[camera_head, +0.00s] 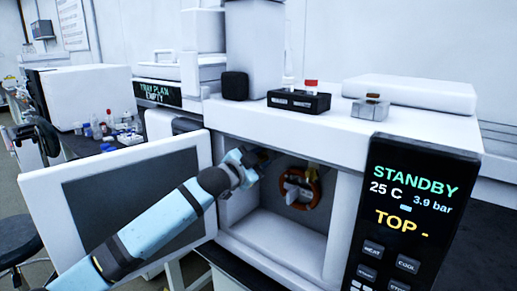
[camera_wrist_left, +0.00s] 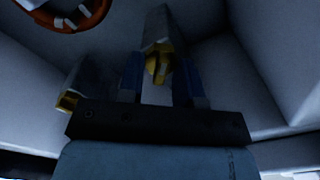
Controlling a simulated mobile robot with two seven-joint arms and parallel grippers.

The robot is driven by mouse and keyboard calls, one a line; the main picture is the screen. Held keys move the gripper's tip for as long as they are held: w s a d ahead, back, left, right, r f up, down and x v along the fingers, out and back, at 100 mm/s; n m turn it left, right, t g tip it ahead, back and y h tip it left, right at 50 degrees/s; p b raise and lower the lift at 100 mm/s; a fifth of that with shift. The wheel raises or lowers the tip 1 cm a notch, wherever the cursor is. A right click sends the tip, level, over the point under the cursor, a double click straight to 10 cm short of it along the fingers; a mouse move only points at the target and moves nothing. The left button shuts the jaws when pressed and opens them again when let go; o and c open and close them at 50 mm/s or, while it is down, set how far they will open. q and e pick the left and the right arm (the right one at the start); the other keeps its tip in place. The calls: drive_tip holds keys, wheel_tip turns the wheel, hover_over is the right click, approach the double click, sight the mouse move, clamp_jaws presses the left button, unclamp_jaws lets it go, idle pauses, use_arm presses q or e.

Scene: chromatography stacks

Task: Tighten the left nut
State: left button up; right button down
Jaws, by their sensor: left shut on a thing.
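My left gripper (camera_head: 258,163) reaches into the open white compartment of the instrument, at its upper left. In the left wrist view, its dark blue fingers (camera_wrist_left: 159,80) are shut on a brass-yellow nut (camera_wrist_left: 157,66) at the end of a grey metal fitting (camera_wrist_left: 157,28). In the head view this nut is hidden by the gripper. It appears to be the left nut. A second brass nut (camera_wrist_left: 69,101) on a similar fitting is apart from the fingers; in the head view a small brass piece (camera_head: 313,166) shows right of the gripper. My right gripper is not in view.
An orange ring (camera_head: 314,187) around a grey-white hub is on the compartment's back wall, right of the gripper. The open door (camera_head: 205,178) stands at left, close to my arm. The display panel (camera_head: 411,215) at right reads STANDBY. A black vial rack (camera_head: 298,102) stands on top.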

use_arm(q)
drive_tip(key=shift+m+p, duration=1.4)
drive_tip(key=shift+f, duration=0.1)
drive_tip(key=o, duration=0.5)
drive_tip(key=shift+o, duration=0.2)
drive_tip(key=shift+s, duration=0.1)
drive_tip(key=v, duration=1.3)
drive_tip(key=shift+s+a+p, duration=0.2)
drive_tip(key=shift+s+p, duration=0.1)
drive_tip(key=shift+p, duration=0.1)
